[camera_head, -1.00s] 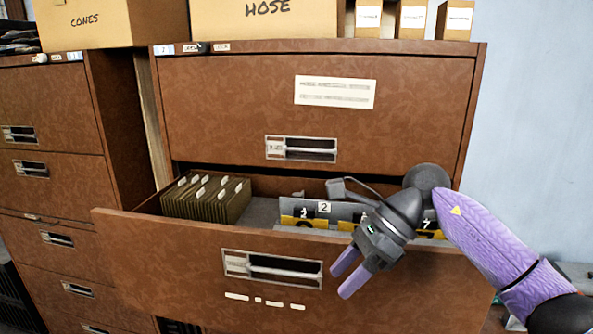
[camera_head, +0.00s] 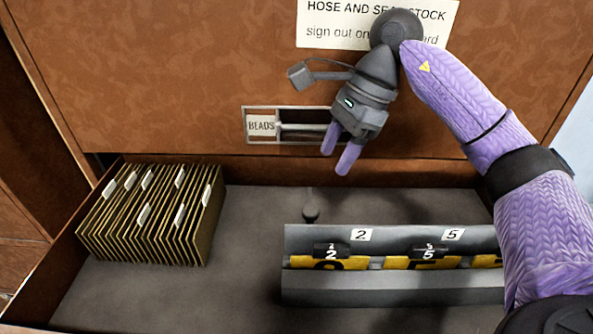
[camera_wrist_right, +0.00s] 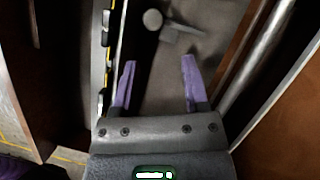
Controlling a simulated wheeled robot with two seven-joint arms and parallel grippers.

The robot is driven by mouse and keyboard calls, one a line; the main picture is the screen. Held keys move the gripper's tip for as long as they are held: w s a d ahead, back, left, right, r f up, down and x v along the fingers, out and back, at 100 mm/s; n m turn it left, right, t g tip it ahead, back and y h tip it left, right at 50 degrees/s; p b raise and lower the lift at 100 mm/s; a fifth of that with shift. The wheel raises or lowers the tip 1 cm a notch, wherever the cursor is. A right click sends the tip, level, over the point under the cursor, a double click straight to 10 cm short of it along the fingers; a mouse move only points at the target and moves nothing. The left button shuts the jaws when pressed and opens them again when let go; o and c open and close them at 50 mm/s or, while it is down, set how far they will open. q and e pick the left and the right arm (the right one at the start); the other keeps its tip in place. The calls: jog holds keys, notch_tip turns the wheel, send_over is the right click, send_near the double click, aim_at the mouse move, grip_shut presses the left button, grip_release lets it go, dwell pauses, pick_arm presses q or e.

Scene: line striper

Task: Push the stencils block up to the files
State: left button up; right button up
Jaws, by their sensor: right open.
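The stencils block (camera_head: 400,288), a grey rack with black and yellow plates and tags 2 and 5, sits at the right of the open drawer (camera_head: 90,290). My right forearm hides its right end. The files (camera_head: 150,212), a row of tan folders with white tabs, stand at the drawer's left. Bare drawer floor lies between them. My right gripper (camera_head: 336,161) is open and empty, above the drawer's rear, behind the stencils block and apart from it. In the wrist view its purple fingers (camera_wrist_right: 158,85) straddle bare floor; the stencils block's edge (camera_wrist_right: 104,70) is at left.
The closed upper drawer's BEADS handle (camera_head: 290,125) is behind my gripper.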

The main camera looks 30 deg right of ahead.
send_over(311, 209)
jog(key=d, duration=0.2)
jog(key=f, duration=0.2)
jog(key=s+f, duration=0.1)
jog(key=f, duration=0.1)
jog(key=shift+d+f+p, duration=0.1)
jog(key=shift+f+p, duration=0.15)
jog(key=shift+p, duration=0.1)
jog(key=x, duration=0.4)
jog(key=shift+w+f+p, duration=0.15)
jog(key=shift+w+p, duration=0.25)
jog(key=shift+s+f, duration=0.15)
jog(key=shift+f, duration=0.05)
pick_arm(q)
jog(key=shift+s+r, duration=0.65)
jog(key=shift+r, duration=0.05)
pick_arm(e)
grip_shut()
